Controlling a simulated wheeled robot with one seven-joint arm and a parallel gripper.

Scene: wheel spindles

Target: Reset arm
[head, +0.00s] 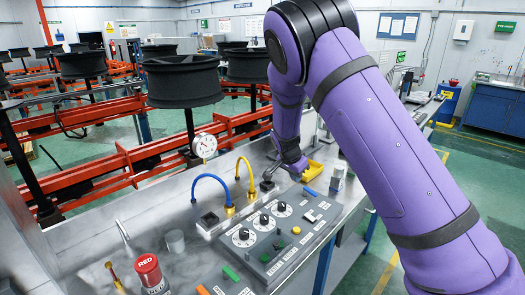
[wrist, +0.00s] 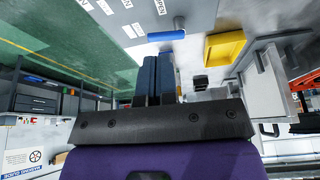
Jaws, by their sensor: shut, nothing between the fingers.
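My purple arm reaches in from the right in the head view and bends down over the steel bench. My gripper (head: 268,182) is low over the bench, just left of the yellow tray. In the wrist view my gripper (wrist: 155,62) shows two dark fingers pressed together, with nothing between them. Whether the fingertips touch the bench or the blue part cannot be told.
A grey control panel (head: 285,238) with dials and switches sits on the bench (head: 90,252). Black wheels (head: 182,80) on spindles and red rails are behind. Green floor lies right.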

